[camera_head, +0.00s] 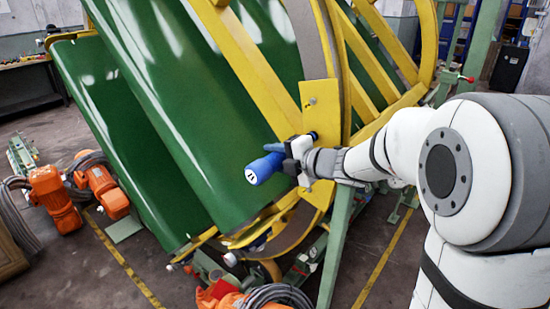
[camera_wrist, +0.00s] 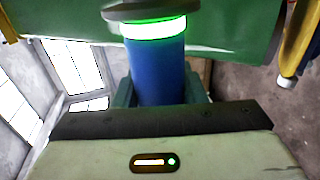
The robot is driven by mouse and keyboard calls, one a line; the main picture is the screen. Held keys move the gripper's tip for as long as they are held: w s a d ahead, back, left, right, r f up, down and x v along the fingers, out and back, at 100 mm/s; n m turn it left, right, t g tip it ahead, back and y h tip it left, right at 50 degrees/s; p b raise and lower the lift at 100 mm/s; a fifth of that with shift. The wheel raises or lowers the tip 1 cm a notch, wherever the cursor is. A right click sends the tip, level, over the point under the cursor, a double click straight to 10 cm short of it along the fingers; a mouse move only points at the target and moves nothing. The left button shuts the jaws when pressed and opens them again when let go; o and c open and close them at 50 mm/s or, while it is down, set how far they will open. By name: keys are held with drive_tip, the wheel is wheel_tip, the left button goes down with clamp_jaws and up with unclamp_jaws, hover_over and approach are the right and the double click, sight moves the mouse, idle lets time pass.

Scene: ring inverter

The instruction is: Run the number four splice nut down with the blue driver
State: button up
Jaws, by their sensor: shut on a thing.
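The blue driver (camera_head: 262,169) is held in my gripper (camera_head: 295,153), in front of the yellow ring frame in the head view. Its body points out to the lower left, and a dark end lies close to the yellow splice plate (camera_head: 319,112). I cannot tell whether that end touches anything. In the wrist view the blue driver (camera_wrist: 156,72) stands between my gripper's fingers (camera_wrist: 158,90), with a lit green-white band and a grey disc above it. One bolt or nut (camera_head: 313,100) shows on the plate; its number cannot be read. Any nut at the driver's end is hidden.
Large green glossy panels (camera_head: 120,130) fill the left behind the driver. A green post (camera_head: 338,235) stands below the plate. Orange motors (camera_head: 55,200) and coiled cable (camera_head: 275,297) lie on the floor. Open floor shows at the lower left.

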drive_tip(key=shift+w+d+r, duration=0.15)
drive_tip(key=shift+w+d, duration=0.2)
drive_tip(key=shift+w, duration=0.15)
idle(1.8)
drive_tip(key=shift+s+a+b, duration=0.4)
drive_tip(key=shift+s+a, duration=0.4)
drive_tip(key=shift+s, duration=0.2)
drive_tip(key=shift+s+a+b, duration=0.4)
drive_tip(key=shift+s+a, duration=0.4)
drive_tip(key=shift+s, duration=0.15)
